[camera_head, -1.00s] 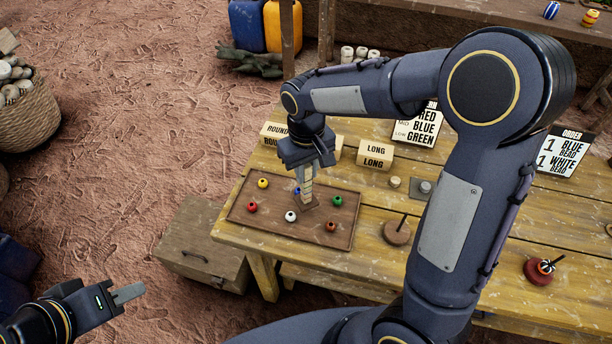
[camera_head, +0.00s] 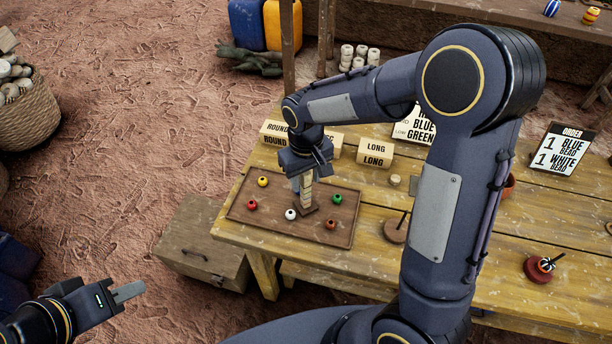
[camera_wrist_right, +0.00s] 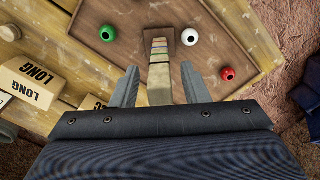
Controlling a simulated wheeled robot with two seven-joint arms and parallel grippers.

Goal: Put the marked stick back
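The marked stick (camera_head: 307,193) is pale with coloured bands. It stands roughly upright over the bead tray (camera_head: 250,224), its dark square foot at the lower end. In the right wrist view the stick (camera_wrist_right: 160,60) lies between the two fingers of my right gripper (camera_wrist_right: 158,80), with a gap on each side. My right gripper (camera_head: 304,180) is above the tray, fingers pointing down around the stick's upper part. Whether the foot rests on the tray is hard to tell. My left gripper (camera_head: 128,292) is off the table at lower left; its finger gap cannot be made out.
Behind are a ROUND block (camera_head: 274,134) and a LONG block (camera_head: 375,152). A wooden disc with a peg (camera_head: 396,230) stands to the right.

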